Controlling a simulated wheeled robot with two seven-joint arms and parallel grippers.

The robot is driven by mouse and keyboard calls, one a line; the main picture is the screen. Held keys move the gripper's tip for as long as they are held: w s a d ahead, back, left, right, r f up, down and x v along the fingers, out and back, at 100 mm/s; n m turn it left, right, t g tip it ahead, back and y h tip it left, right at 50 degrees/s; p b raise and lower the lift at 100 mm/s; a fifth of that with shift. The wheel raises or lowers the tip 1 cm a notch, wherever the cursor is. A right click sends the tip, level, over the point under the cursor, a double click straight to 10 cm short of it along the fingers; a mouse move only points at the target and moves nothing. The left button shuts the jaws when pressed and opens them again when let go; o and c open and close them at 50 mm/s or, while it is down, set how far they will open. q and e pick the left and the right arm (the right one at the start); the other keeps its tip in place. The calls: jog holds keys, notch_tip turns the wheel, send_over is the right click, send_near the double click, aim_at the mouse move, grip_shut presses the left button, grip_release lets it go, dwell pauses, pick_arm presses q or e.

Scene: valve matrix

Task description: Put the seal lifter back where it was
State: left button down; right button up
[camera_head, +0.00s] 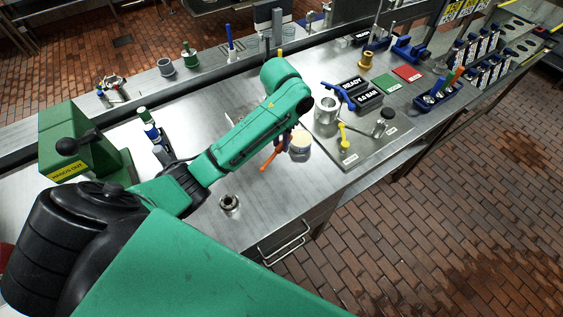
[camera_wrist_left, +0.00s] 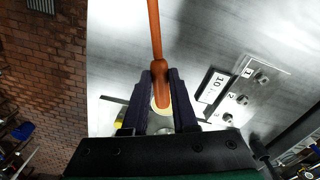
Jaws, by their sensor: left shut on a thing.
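The orange tool, which I take to be the seal lifter (camera_head: 270,158), shows beside my left forearm above the steel bench. In the left wrist view the orange tool (camera_wrist_left: 155,40) runs up from between the dark fingers. My left gripper (camera_wrist_left: 161,100) is shut on its thicker part; in the head view the gripper (camera_head: 288,137) is partly hidden by the green arm. A pale round container (camera_head: 300,143) is just right of the gripper, and a pale round shape shows behind the fingers in the wrist view. My right gripper is not in view.
A blue holder (camera_head: 440,97) with upright tools is farther right. A green press (camera_head: 80,140) stands left. A metal ring (camera_head: 229,202) sits on otherwise clear bench near the front.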

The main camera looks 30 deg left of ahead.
aim_at(281, 146)
pick_arm(q)
notch_tip(281, 146, down, 4)
jog(key=shift+s+d+r+b, duration=0.1)
jog(key=shift+s+d+b, duration=0.05)
jog(key=shift+b, duration=0.9)
jog(key=f, duration=0.1)
jog(key=w+f+p, duration=0.1)
jog(key=f, duration=0.1)
jog(key=w+f, duration=0.1)
jog(key=shift+f, duration=0.35)
jog(key=f, duration=0.1)
jog(key=f+p, duration=0.1)
jog(key=f, duration=0.1)
jog(key=shift+s+a, duration=0.2)
jog(key=shift+s+f, duration=0.15)
jog(key=shift+f, duration=0.1)
jog(key=shift+d+f, duration=0.1)
jog(key=shift+f, duration=0.05)
jog(key=c, duration=0.7)
grip_release()
jog(key=shift+f, duration=0.1)
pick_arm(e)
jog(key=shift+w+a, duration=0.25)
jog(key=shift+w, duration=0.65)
